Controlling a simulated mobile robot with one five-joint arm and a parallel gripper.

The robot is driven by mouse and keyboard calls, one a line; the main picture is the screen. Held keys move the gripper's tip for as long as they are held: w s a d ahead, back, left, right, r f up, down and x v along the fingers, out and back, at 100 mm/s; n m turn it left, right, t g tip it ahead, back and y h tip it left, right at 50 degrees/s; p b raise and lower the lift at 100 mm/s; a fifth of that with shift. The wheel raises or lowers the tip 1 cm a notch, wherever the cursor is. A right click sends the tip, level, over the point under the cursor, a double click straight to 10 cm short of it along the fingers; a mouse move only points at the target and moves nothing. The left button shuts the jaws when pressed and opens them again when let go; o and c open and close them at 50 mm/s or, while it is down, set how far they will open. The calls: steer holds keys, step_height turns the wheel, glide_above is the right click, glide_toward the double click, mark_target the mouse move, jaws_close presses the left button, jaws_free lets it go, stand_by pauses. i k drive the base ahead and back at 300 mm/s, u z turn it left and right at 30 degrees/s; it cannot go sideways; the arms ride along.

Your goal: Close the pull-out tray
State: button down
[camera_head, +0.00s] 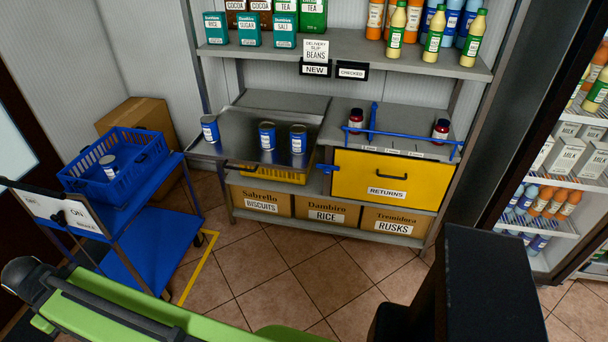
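The pull-out tray (238,144) is a grey metal sheet on the left half of the shelf unit, at counter height. It sticks out toward me past the counter (285,99) behind it, so it stands open. A dark bar handle (241,168) shows on its front edge. Several blue cans stand upright on it: one can (210,128) at the left end, one can (267,136) in the middle and one can (298,139) toward the right. I cannot make out my gripper in this view.
A blue bracket (328,169) sits between the tray and the yellow returns drawer (368,178). A blue rail (374,115) and two red jars are above the drawer. A blue trolley (150,206) with a crate (120,152) stands left. Tiled floor (265,262) in front is clear.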

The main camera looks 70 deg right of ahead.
mark_target(238, 143)
steer(key=z, duration=0.1)
steer(key=i, duration=0.95)
steer(key=u, duration=0.1)
